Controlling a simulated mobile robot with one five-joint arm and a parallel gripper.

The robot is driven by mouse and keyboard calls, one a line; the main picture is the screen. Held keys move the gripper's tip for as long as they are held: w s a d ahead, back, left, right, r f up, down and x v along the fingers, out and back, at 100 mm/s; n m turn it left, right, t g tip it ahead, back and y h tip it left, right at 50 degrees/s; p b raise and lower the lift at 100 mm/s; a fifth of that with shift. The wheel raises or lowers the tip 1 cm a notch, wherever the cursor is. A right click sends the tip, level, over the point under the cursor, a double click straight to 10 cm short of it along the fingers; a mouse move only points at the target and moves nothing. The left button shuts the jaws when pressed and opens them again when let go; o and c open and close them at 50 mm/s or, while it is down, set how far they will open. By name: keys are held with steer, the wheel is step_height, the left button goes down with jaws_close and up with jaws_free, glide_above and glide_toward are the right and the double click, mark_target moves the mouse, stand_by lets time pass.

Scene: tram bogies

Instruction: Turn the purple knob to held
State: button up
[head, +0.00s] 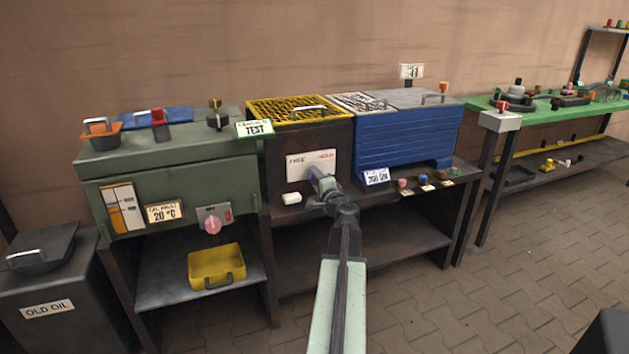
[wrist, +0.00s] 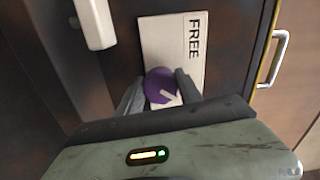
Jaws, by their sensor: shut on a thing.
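The purple knob (wrist: 157,84) sits on a white plate (wrist: 165,40) in the wrist view, between the two fingers of my gripper (wrist: 160,92), which is shut on it. A pale pointer line on the knob points to the lower right, away from the word FREE. In the head view the plate (head: 297,163) is on the dark front of the box with the yellow grating; FREE is at its left and a red word at its right. In the wrist view the plate's lower end is hidden behind my gripper.
A white block (head: 291,198) lies on the shelf just below the plate; it also shows in the wrist view (wrist: 95,22). A blue ribbed box (head: 405,138) stands to the right, with small coloured knobs (head: 425,181) before it. A green cabinet (head: 170,180) stands to the left.

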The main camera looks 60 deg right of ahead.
steer(key=shift+a+m, duration=0.2)
steer(key=shift+m, duration=0.1)
stand_by(0.4)
steer(key=o, duration=1.4)
steer(key=shift+c, duration=0.2)
steer(key=v, duration=0.7)
steer(key=shift+s+a, duration=0.2)
steer(key=shift+s, duration=0.15)
